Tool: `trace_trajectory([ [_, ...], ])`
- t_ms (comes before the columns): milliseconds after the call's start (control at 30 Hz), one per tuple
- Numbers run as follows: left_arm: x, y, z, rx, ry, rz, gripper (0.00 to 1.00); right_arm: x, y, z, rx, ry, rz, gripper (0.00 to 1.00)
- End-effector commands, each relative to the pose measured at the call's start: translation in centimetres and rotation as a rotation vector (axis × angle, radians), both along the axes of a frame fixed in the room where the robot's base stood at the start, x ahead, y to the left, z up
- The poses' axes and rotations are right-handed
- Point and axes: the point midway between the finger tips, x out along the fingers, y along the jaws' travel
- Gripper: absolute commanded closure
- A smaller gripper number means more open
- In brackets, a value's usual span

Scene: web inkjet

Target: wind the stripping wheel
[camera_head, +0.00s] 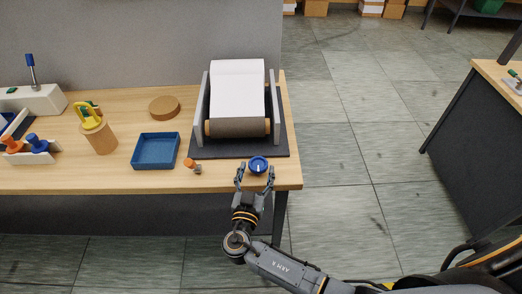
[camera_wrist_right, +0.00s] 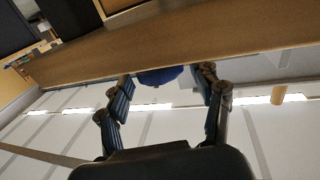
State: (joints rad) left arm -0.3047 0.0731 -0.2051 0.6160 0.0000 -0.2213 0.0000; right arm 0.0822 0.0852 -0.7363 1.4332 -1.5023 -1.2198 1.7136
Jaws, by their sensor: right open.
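The stripping wheel, a blue round knob with a white mark (camera_head: 258,166), sits at the front of the dark base of a paper-roll unit (camera_head: 237,148), by the table's front edge. My right gripper (camera_head: 255,172) is open, coming from the front, with one finger on each side of the wheel. In the right wrist view the wheel (camera_wrist_right: 160,76) shows between the open fingers (camera_wrist_right: 166,82), partly cut off by the table edge. I cannot tell whether the fingers touch it. My left gripper is not in view.
A small orange and grey piece (camera_head: 191,165) lies left of the wheel, with a blue tray (camera_head: 156,164) beyond it. A cork-coloured disc (camera_head: 164,108), a yellow-handled tool on a round stand (camera_head: 99,136) and stamps stand further left. Free floor lies to the right.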

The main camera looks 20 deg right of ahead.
Motion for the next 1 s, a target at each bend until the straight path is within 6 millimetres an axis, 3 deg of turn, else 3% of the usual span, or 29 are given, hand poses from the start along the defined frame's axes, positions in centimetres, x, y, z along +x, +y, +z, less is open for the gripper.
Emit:
trace_trajectory([
  [100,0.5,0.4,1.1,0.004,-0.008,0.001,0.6,2.3,-1.3,0.4,-0.004,0.0,-0.002,0.34],
  [300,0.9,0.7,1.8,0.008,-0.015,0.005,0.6,4.9,-2.7,0.1,-0.001,0.002,0.0,0.34],
  [767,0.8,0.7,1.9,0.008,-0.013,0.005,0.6,5.9,-3.3,-0.1,0.001,0.003,0.0,0.34],
  [1000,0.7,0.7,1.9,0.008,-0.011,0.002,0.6,5.9,-3.3,-0.1,0.001,0.003,0.0,0.81],
])
